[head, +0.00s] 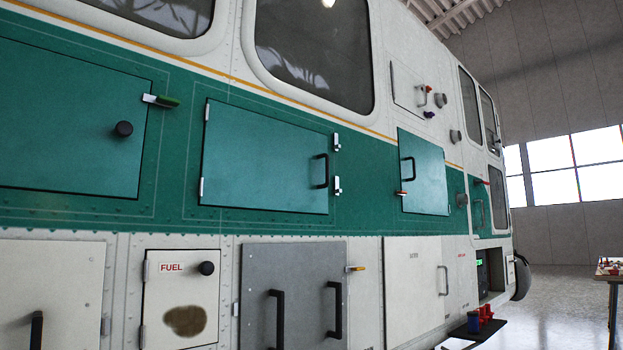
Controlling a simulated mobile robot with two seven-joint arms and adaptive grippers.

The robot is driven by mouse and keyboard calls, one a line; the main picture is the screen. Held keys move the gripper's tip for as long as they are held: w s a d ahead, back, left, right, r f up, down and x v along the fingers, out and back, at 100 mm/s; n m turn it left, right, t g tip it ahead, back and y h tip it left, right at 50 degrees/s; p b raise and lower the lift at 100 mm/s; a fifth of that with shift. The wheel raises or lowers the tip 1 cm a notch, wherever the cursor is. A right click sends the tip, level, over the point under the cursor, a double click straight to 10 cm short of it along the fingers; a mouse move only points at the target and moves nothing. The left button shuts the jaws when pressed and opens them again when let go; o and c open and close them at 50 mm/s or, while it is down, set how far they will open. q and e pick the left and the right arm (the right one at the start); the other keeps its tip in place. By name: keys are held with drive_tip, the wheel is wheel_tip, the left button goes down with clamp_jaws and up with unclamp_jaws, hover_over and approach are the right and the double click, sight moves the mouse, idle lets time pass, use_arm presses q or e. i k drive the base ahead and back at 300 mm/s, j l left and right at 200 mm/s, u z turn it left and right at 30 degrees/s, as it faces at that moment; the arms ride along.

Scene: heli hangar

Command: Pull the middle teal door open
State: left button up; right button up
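The middle teal door (260,160) is a wide panel set in the green band of the helicopter's side. It looks shut. A black bar handle (321,171) stands upright near its right edge. Two small silver latches (337,186) sit on the frame just right of the door, one high and one low. Silver hinges (201,187) show on its left edge. Neither of my grippers is in view.
A teal door with a round black knob (123,129) is to the left, and another teal door (424,172) to the right. Below are a FUEL door (181,296) and a grey door (292,297) with two black handles. A table (611,272) stands far right; bare floor (560,305) lies before it.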

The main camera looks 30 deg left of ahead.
sight(250, 161)
drive_tip(key=i+l+u, duration=0.2)
drive_tip(key=i+u, duration=0.25)
drive_tip(key=i+l+u, duration=1.05)
drive_tip(key=l+u, duration=0.2)
drive_tip(key=l, duration=0.15)
